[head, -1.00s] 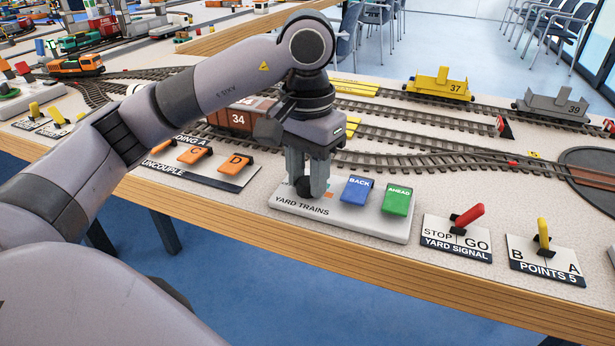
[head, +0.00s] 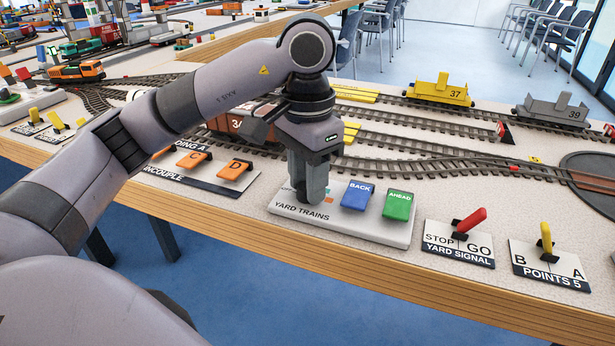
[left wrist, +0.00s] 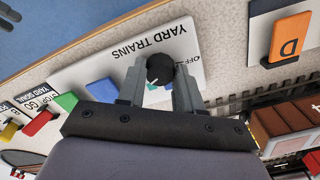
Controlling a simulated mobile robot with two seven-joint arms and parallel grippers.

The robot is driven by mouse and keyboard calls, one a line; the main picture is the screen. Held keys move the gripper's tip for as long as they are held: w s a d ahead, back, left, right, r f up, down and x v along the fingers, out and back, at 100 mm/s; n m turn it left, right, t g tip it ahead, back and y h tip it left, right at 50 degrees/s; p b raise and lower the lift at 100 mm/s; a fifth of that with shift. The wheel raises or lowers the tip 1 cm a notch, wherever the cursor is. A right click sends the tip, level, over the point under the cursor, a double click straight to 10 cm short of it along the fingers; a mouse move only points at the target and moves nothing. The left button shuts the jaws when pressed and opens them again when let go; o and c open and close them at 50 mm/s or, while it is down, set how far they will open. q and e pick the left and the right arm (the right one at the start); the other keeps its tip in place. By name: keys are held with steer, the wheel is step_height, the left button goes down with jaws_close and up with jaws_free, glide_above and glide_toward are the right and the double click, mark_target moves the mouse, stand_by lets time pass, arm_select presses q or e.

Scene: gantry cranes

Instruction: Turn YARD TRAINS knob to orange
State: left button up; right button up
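The YARD TRAINS panel (head: 372,229) is a pale plate near the table's front edge. It also shows in the left wrist view (left wrist: 92,66). My left gripper (head: 311,196) points down over its left part and hides the knob in the head view. In the left wrist view the round black knob (left wrist: 160,69) sits between the two fingertips of my left gripper (left wrist: 160,76), which look closed against its sides. A small pale pointer mark shows on the knob. An orange mark (head: 328,200) shows beside the fingers. My right gripper is out of view.
Blue BACK (head: 358,195) and green AHEAD (head: 398,205) buttons stand right of the knob. Further right are the red YARD SIGNAL lever (head: 470,220) and yellow POINTS 5 lever (head: 545,236). Orange uncouple switches (head: 235,170) lie left. Tracks and wagons lie behind.

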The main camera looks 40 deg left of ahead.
arm_select(q)
steer(key=o, duration=0.4)
step_height(320, 180, up, 4)
steer(key=shift+r+p, duration=0.1)
steer(key=shift+p, duration=0.95)
step_height(320, 180, up, 2)
steer(key=shift+r+p, duration=0.15)
steer(key=shift+p, duration=0.3)
steer(key=shift+r, duration=0.4)
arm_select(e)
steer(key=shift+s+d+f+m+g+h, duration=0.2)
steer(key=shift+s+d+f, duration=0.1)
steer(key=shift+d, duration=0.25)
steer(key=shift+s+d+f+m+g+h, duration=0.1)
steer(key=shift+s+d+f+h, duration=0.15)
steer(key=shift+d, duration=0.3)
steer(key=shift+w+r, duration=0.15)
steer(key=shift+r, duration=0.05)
